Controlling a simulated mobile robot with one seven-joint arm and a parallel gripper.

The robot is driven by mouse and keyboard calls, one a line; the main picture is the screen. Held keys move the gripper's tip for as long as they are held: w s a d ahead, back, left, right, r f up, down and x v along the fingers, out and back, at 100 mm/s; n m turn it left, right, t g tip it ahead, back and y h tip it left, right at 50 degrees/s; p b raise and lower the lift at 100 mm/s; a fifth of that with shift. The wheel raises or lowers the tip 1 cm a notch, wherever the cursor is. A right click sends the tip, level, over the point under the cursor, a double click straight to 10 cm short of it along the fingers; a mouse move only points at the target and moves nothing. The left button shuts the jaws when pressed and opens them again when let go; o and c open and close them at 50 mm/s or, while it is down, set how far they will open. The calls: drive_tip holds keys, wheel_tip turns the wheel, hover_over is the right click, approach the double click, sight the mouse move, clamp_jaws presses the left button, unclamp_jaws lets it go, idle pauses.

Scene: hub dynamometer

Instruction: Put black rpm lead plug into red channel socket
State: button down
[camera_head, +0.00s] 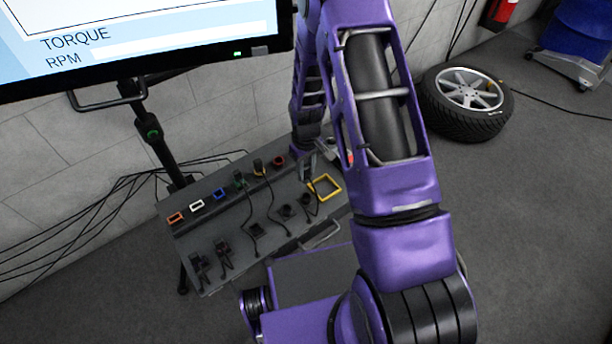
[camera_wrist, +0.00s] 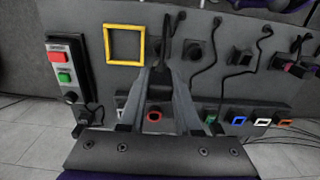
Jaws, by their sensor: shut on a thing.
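My gripper (camera_wrist: 160,82) is shut on a black plug (camera_wrist: 159,90), which sits between the two fingers in the wrist view. A dark cable runs from it toward the top of the panel. In the head view my gripper (camera_head: 307,168) is above the panel, partly covered by my arm; the plug cannot be made out there. The red channel socket (camera_wrist: 154,115) shows between my fingers, just below the plug in the wrist view, and looks empty. In the head view the red socket (camera_head: 279,161) is left of my gripper. Whether the plug touches the panel cannot be told.
Green (camera_head: 239,183) and yellow (camera_head: 258,168) sockets hold dark plugs with cables. Blue (camera_head: 219,194), white (camera_head: 197,205) and orange (camera_head: 175,217) sockets look empty. A yellow square frame (camera_wrist: 125,45) and a red-green button box (camera_wrist: 63,66) are on the panel. Other black plugs and loose cables lie nearby.

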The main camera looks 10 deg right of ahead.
sight(306, 166)
drive_tip(key=shift+r+p, duration=1.05)
drive_tip(key=shift+r, duration=1)
drive_tip(key=shift+w+f, duration=0.1)
drive_tip(key=w+a+f+b, duration=0.1)
drive_tip(key=w+a+b, duration=0.1)
drive_tip(key=w, duration=0.5)
drive_tip(key=w+a+f+b, duration=0.1)
drive_tip(key=w+a+b, duration=0.2)
drive_tip(key=w, duration=0.4)
drive_tip(key=shift+a, duration=0.5)
drive_tip(key=shift+w+f, duration=0.1)
drive_tip(key=shift+f, duration=0.05)
drive_tip(key=shift+f, duration=2.8)
drive_tip(key=shift+f, duration=0.3)
